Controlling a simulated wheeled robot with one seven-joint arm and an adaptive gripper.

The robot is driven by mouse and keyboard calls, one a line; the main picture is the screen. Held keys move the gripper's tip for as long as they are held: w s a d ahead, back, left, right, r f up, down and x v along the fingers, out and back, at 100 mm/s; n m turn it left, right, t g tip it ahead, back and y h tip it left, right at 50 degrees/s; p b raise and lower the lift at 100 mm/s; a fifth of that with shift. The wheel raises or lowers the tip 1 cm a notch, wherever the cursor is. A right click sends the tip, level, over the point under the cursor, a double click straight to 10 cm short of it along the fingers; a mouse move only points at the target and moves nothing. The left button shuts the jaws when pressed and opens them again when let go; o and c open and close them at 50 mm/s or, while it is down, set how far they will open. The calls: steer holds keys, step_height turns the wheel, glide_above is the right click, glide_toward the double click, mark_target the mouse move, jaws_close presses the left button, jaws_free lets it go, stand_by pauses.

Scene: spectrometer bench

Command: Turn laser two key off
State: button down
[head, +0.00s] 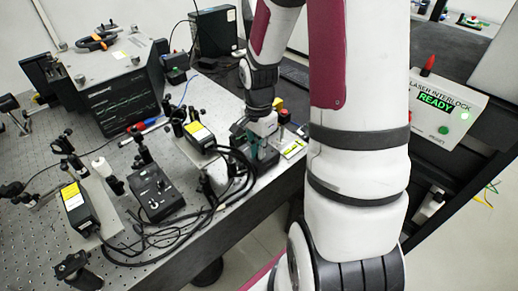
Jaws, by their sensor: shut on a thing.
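A black laser controller box (241,139) sits near the table's right edge, partly hidden by my gripper. My gripper (258,151) is over this box, its fingers shut on the small key at the box. The key itself is hidden by the fingers, so its turn position cannot be read. A second black controller box (154,194) with small knobs stands to the left, apart from my gripper. Two laser units with yellow labels stand on the table, one (199,136) left of my gripper and one (75,207) farther left.
Black cables (205,215) loop across the perforated optical table (190,258) in front of the boxes. A large black instrument (115,90) stands at the back left. A laser interlock panel (440,105) at the right shows green READY. My arm hides much of the middle right.

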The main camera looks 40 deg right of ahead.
steer(key=n+p, duration=0.2)
steer(key=n, duration=0.2)
steer(key=shift+s+n, duration=0.1)
steer(key=shift+n, duration=0.3)
steer(key=n+p, duration=0.2)
steer(key=n, duration=0.3)
steer(key=shift+r, duration=0.1)
steer(key=n+p, duration=0.2)
steer(key=n, duration=0.3)
steer(key=shift+n+p, duration=0.75)
steer(key=shift+n, duration=0.85)
steer(key=c, duration=1.8)
jaws_free()
